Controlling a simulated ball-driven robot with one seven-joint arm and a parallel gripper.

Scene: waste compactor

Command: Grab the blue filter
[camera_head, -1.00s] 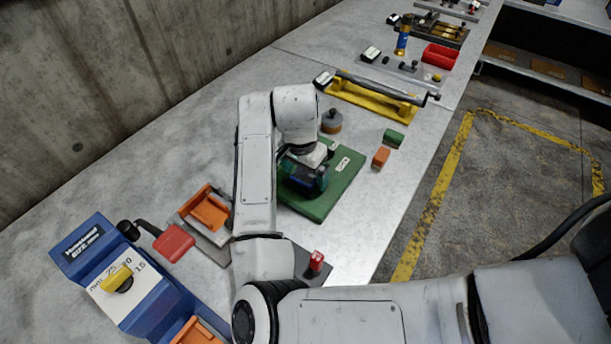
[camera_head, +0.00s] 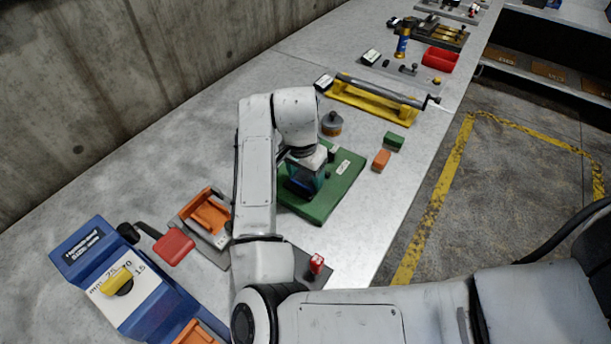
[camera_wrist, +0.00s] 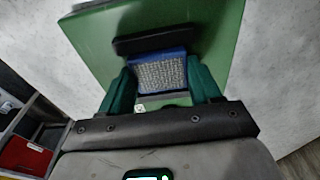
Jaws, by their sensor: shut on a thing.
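The blue filter (camera_wrist: 162,74), a small block with a grey mesh face and blue rim, sits between the two teal fingers of my gripper (camera_wrist: 160,85) in the wrist view. The fingers are shut on its two sides. Behind it a dark bar and the green board (camera_wrist: 98,32) show. In the head view my gripper (camera_head: 303,184) is low over the green board (camera_head: 335,192), pointing down. The filter is mostly hidden there by the gripper and arm. I cannot tell whether it still touches the board.
Left of the board are an orange bracket (camera_head: 209,217), a red-handled lever (camera_head: 174,246) and a blue machine (camera_head: 125,285). Right of it are an orange block (camera_head: 381,160) and a green block (camera_head: 393,141). A yellow stand with a roller (camera_head: 375,99) is behind.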

